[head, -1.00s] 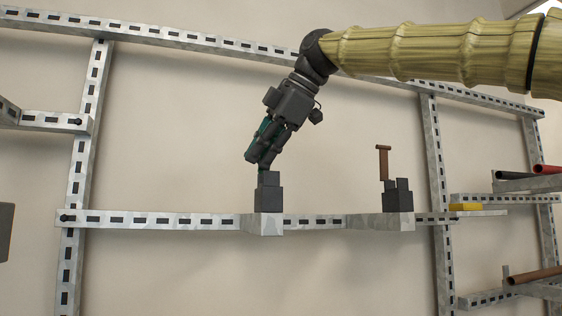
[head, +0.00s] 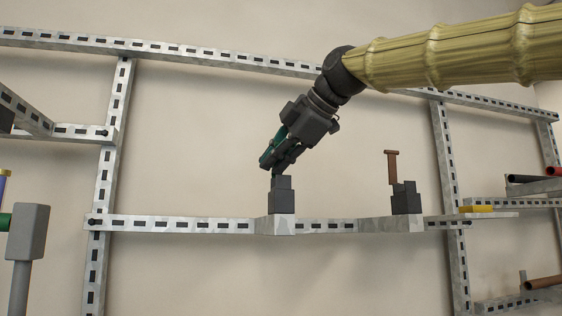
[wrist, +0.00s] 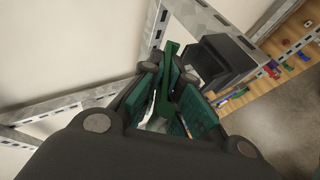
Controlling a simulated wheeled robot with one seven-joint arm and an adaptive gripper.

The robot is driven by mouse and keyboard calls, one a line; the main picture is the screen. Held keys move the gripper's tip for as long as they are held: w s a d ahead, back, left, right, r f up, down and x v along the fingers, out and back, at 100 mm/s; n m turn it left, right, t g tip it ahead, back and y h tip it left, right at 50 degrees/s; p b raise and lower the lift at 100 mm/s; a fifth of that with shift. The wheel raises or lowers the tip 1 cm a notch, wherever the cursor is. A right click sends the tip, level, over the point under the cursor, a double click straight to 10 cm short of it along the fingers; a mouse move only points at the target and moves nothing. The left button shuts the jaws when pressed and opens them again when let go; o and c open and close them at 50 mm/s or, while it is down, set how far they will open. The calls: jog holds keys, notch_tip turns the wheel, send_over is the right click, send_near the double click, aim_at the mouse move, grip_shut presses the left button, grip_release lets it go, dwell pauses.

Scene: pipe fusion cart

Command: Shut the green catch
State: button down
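The green catch (wrist: 170,76) shows in the wrist view as a green lever between my gripper's teal finger pads. Its dark stepped block (head: 282,196) sits on a grey bracket on the rail in the head view. My gripper (wrist: 168,98) is open around the lever, with a gap visible beside it. In the head view my gripper (head: 273,162) is tilted just above the block and hides most of the lever. I cannot tell the lever's exact angle or whether a pad touches it.
A brown catch (head: 392,167) stands upright on a similar block (head: 406,197) to the right. Slotted metal rails (head: 170,224) frame the wall. A grey box on a post (head: 28,232) is at lower left. Pipes lie on brackets at far right. The wall between is clear.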

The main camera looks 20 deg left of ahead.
jog(key=c, duration=1.6)
grip_release()
jog(key=shift+c, duration=0.2)
jog(key=v, duration=1.2)
jog(key=shift+f, duration=0.1)
